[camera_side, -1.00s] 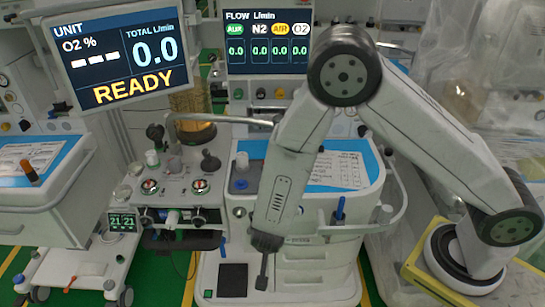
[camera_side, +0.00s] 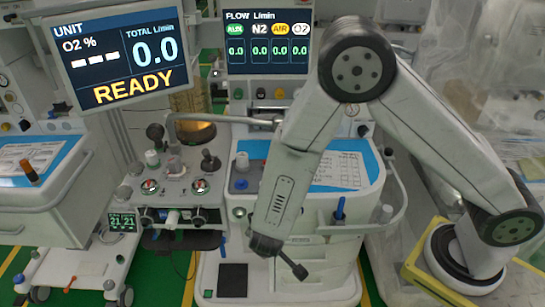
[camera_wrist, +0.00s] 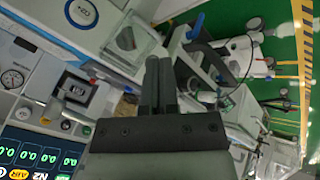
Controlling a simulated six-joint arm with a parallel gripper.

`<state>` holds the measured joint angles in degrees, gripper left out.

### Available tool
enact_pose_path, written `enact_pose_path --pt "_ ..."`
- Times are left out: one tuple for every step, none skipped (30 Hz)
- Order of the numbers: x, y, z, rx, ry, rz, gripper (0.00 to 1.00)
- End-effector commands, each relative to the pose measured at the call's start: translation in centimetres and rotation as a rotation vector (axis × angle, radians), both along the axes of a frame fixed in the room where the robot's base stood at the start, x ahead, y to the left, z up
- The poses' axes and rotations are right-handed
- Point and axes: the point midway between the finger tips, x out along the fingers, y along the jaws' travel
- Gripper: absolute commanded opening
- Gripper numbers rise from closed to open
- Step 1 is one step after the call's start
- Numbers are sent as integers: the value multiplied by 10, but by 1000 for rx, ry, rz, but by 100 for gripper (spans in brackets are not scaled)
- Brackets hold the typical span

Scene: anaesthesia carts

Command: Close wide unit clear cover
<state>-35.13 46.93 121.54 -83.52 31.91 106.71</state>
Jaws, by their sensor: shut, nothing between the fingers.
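My gripper (camera_side: 299,271) hangs low in front of the white cart (camera_side: 318,250) in the side view, its shut fingers tilted down to the right. In the wrist view my gripper (camera_wrist: 158,85) shows two dark fingers close together with nothing between them. A clear box-like part (camera_wrist: 128,40) lies just left of and beyond the fingertips there; I cannot tell whether it is the wide unit's clear cover or how far it is open. No contact between fingers and any cover is visible.
The cart's drawers are behind my gripper, with a curved rail (camera_side: 397,212) at right. A knob-covered unit (camera_side: 175,190) stands left, below the READY monitor (camera_side: 118,55). Clear plastic sheeting (camera_side: 500,100) hangs at right. Green floor (camera_wrist: 240,25) shows in the wrist view.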

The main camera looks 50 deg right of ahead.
Motion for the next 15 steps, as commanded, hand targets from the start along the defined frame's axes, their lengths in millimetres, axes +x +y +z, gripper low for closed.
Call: enact_pose_path --pt "-1 1 1 -25 22 54 0" --pt "-1 2 2 -42 38 90 0" --pt "-2 2 3 -64 58 137 0" --pt "-3 3 4 -78 73 171 0" --pt "-3 4 4 -95 88 207 0" --pt "-4 4 5 -117 109 253 0" --pt "-4 5 6 -133 124 288 0" --pt "-5 6 6 -150 139 324 0" --pt "-6 6 7 -172 160 371 0" --pt "-6 7 8 -188 174 406 0" --pt "-7 8 8 -205 189 442 0" --pt "-7 8 9 -226 210 488 0" --pt "-8 9 10 -242 226 524 0" --pt "-9 9 10 -258 241 558 0" --pt "-9 10 11 -280 261 605 0"
